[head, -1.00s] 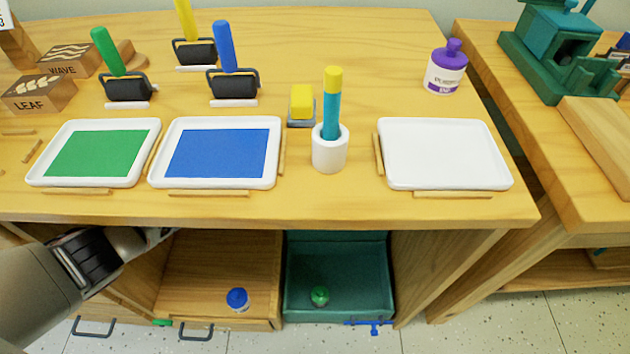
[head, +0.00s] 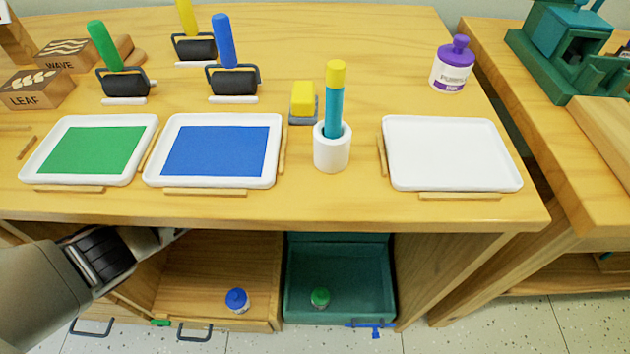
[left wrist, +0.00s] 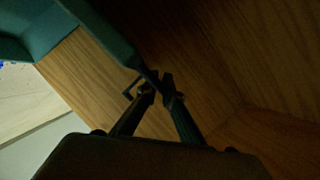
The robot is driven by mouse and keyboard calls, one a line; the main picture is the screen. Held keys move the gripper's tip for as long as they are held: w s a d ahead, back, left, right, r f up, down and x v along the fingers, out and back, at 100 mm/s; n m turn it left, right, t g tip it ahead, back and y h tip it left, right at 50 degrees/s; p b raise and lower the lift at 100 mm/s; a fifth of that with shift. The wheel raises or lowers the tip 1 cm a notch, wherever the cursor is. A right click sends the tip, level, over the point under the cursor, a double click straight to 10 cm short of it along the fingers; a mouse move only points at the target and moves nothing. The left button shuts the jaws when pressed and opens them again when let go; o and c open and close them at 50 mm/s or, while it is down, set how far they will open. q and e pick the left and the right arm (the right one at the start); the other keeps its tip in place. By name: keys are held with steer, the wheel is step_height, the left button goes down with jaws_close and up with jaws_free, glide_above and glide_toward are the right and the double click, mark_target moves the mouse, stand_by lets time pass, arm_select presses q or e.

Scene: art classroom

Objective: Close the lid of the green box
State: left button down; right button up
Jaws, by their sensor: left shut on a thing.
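The green box (head: 300,307), dark teal, stands open on the low shelf under the table. Its lid (head: 340,239) rises at the back, with its upper part cut off by the table edge. In the left wrist view the lid (left wrist: 103,35) is a dark teal slab reaching down to my fingertips. My left gripper (left wrist: 160,86) is shut on the lid's edge; the exact contact is dark. In the head view my left arm reaches under the table from the left, and its fingertips are hidden. My right gripper is out of view.
A green-capped jar (head: 320,297) is inside the box. A blue-capped jar (head: 237,299) stands in the wooden compartment to the left. The tabletop (head: 330,210) overhangs the shelf, and a wooden side panel (head: 440,265) bounds it on the right.

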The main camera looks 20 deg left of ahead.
arm_select(q)
steer(key=shift+s+d, duration=0.1)
steer(key=shift+s, duration=0.25)
steer(key=s+d+f+m+t, duration=0.1)
steer(key=s+d+m, duration=0.1)
steer(key=s, duration=0.6)
steer(key=s+d+f+m+t+b, duration=0.1)
steer(key=s+d+f+m, duration=0.1)
steer(key=s, duration=0.5)
steer(key=shift+s+d+h, duration=0.2)
steer(key=shift+s+h, duration=0.1)
steer(key=shift+s, duration=0.05)
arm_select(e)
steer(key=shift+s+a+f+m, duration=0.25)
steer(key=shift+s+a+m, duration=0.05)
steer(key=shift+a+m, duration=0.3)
arm_select(q)
steer(key=shift+f, duration=0.1)
steer(key=c, duration=2.5)
jaws_free()
steer(key=v, duration=1.2)
steer(key=shift+f, duration=0.1)
